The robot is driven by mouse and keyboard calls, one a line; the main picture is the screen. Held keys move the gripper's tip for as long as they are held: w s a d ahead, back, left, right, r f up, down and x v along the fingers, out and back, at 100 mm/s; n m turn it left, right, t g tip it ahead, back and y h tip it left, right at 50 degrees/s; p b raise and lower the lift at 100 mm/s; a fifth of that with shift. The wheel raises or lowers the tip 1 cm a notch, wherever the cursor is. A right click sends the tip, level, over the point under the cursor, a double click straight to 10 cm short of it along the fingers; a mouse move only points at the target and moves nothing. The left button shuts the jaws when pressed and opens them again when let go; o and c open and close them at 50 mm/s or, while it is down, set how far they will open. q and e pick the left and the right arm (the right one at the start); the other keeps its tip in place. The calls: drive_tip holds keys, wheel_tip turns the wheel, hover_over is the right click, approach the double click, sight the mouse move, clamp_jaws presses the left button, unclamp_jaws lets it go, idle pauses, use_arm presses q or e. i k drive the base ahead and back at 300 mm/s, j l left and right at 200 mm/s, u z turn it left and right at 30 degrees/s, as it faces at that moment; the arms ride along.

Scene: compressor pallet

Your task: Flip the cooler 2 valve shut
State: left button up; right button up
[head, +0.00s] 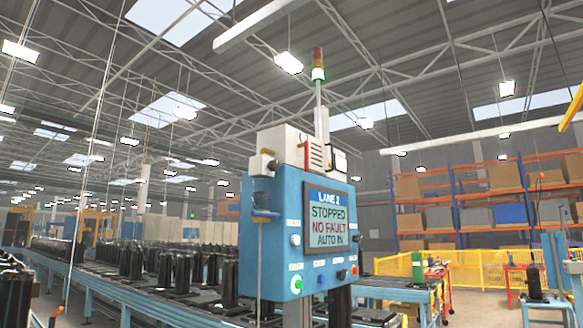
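I cannot pick out a valve marked cooler 2 in the head view. A blue control box (304,235) stands in the middle, with a screen (328,218) reading "LANE 2", "STOPPED", "NO FAULT", "AUTO IN". A small fitting with a blue and yellow part (265,215) is on the box's left side; I cannot tell what it is. A white unit (285,146) sits on top of the box. Neither of my grippers is in view.
A conveyor (90,285) carrying many black compressors runs behind the box to the left. Yellow fencing (480,270) and orange racks (480,185) stand at the right. Floor shows at lower right.

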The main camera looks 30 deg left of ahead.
sight(306, 156)
drive_tip(key=i+l+u, duration=0.1)
drive_tip(key=i+u, duration=0.3)
drive_tip(key=i+l+u, duration=0.75)
drive_tip(key=i+l, duration=0.15)
drive_tip(key=l, duration=0.25)
drive_tip(key=i+l, duration=0.2)
drive_tip(key=l, duration=0.2)
drive_tip(key=i+l+z, duration=0.1)
drive_tip(key=l, duration=0.35)
drive_tip(key=i+l, duration=0.25)
drive_tip(key=l, duration=0.15)
drive_tip(key=i+l, duration=0.2)
drive_tip(key=l, duration=0.2)
drive_tip(key=j, duration=0.6)
drive_tip(key=i+z, duration=0.05)
